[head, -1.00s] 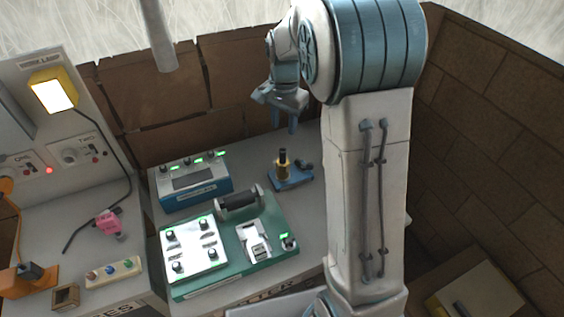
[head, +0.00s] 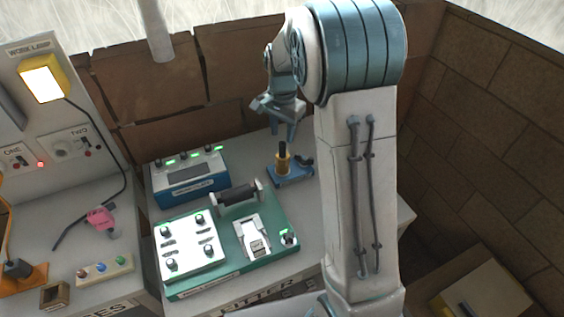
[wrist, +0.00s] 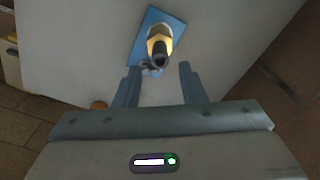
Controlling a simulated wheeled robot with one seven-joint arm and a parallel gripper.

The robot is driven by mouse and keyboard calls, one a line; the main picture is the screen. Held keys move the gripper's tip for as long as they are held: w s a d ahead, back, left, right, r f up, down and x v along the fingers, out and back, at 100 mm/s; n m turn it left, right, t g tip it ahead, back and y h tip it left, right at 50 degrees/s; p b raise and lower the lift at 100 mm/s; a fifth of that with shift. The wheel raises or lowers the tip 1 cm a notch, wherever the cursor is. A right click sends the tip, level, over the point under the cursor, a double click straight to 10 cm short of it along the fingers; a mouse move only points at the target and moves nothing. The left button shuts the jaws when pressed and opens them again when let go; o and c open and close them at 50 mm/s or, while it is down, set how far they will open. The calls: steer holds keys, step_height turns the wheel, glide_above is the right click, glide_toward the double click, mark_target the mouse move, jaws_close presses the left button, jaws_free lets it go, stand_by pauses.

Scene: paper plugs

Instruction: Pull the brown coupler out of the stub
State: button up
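A brass-yellow fitting with a dark upright top stands on a small blue base (head: 296,178) on the bench. I take this fitting as the brown coupler and stub (head: 283,163); where one ends and the other begins I cannot tell. In the wrist view the fitting (wrist: 159,46) is seen from above, with a dark round end, on the blue base (wrist: 150,22). My gripper (head: 284,133) points down just above and beside it. In the wrist view my gripper (wrist: 160,70) is open, its two fingers apart and empty, the fitting lying just beyond the tips.
A blue box with green lights (head: 190,180) and a green panel with a white plate (head: 285,262) stand left and in front. A brick wall stands behind. Bare bench shows around the blue base.

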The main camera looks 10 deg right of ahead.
mark_target(282, 143)
steer(key=shift+f, duration=0.15)
steer(key=shift+f+b, duration=1.4)
steer(key=shift+f, duration=0.45)
jaws_close()
